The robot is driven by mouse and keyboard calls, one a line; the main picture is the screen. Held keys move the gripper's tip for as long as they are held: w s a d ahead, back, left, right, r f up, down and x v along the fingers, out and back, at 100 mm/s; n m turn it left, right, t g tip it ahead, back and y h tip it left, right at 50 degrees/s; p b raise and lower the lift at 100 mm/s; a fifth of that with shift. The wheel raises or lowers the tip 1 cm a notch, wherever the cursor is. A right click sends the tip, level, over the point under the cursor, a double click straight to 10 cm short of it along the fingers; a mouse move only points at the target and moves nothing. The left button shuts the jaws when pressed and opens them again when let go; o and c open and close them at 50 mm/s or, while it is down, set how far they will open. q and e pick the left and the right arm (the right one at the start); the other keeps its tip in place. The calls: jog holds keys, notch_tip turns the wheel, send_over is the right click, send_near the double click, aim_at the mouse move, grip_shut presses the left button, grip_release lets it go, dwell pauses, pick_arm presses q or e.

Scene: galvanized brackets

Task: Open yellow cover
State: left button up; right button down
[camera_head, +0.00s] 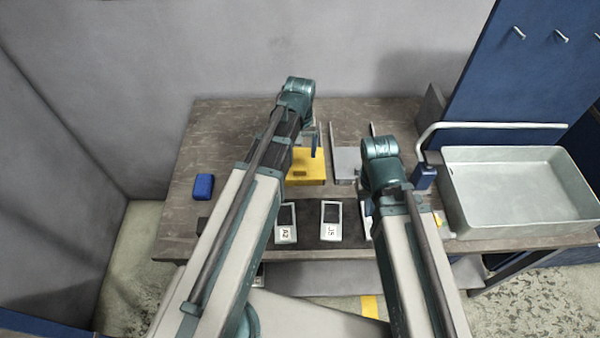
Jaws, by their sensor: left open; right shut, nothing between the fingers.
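The yellow cover (307,170) lies flat at the middle of the table, partly hidden behind my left arm. It appears closed. My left gripper (310,140) is open and empty above the back part of the cover; my arm hides most of its fingers, and I cannot tell whether they touch it. My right gripper (386,187) is shut and empty to the right of the yellow cover, beyond a grey cover (347,163). My own wrist hides most of it.
Two labelled devices (331,220) (286,224) lie on a dark strip at the table's front. A blue block (203,187) sits at the left, another blue item (423,177) beside my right arm. A large metal tray (455,212) stands at the right. The table's back left is clear.

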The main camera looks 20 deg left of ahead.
aim_at(300, 169)
pick_arm(q)
notch_tip(300, 169, down, 8)
jog(key=b, duration=0.7)
pick_arm(e)
notch_tip(300, 169, down, 8)
jog(key=shift+f, duration=0.1)
pick_arm(q)
grip_shut()
